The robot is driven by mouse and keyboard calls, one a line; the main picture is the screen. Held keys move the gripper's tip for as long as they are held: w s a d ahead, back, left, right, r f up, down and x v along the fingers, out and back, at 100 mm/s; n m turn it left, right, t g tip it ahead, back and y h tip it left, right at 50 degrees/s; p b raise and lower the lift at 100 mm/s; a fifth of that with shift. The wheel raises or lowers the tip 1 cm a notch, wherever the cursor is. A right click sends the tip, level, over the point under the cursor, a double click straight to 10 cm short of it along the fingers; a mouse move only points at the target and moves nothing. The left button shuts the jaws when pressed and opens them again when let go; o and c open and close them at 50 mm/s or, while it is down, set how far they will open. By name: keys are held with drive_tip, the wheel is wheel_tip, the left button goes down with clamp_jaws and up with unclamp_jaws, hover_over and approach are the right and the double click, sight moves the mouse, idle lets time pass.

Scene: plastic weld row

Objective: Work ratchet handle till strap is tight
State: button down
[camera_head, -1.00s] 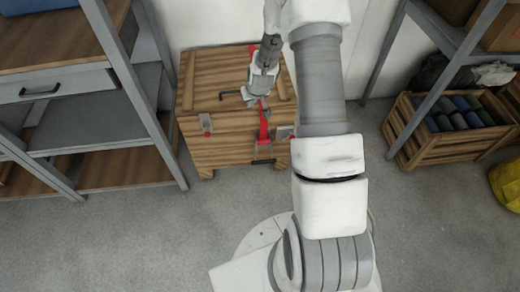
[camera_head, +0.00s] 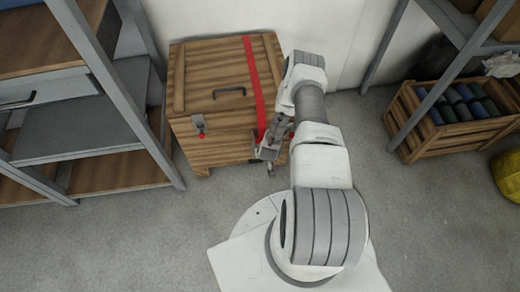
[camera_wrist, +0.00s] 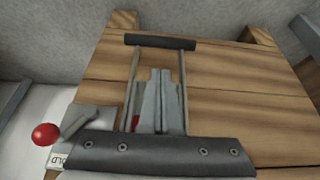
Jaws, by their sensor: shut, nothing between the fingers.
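A red strap (camera_head: 254,80) runs over the right part of the wooden crate (camera_head: 205,105), from the back edge down to the front. It looks flat on the lid. My gripper (camera_head: 270,168) is low at the crate's front right and hides the ratchet there in the head view. In the wrist view, the ratchet handle shows as a black grip bar (camera_wrist: 160,42) on two thin metal rails. My gripper's fingers (camera_wrist: 160,78) are shut and empty, appearing between the rails and short of the bar. I cannot tell whether they touch the handle. A small red part (camera_wrist: 135,122) shows beside them.
A dark lid handle (camera_head: 229,91) is left of the strap. Shelving stands at both sides. A crate of bottles (camera_head: 455,110) is right. Floor in front is clear.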

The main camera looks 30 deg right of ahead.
drive_tip(key=b+x, duration=0.4)
drive_tip(key=x, duration=0.4)
drive_tip(key=shift+f, duration=0.45)
drive_tip(key=shift+w+d+f+b, duration=0.15)
drive_tip(key=shift+w+f+b, duration=0.2)
drive_tip(key=shift+f, duration=0.2)
drive_tip(key=shift+s, duration=0.1)
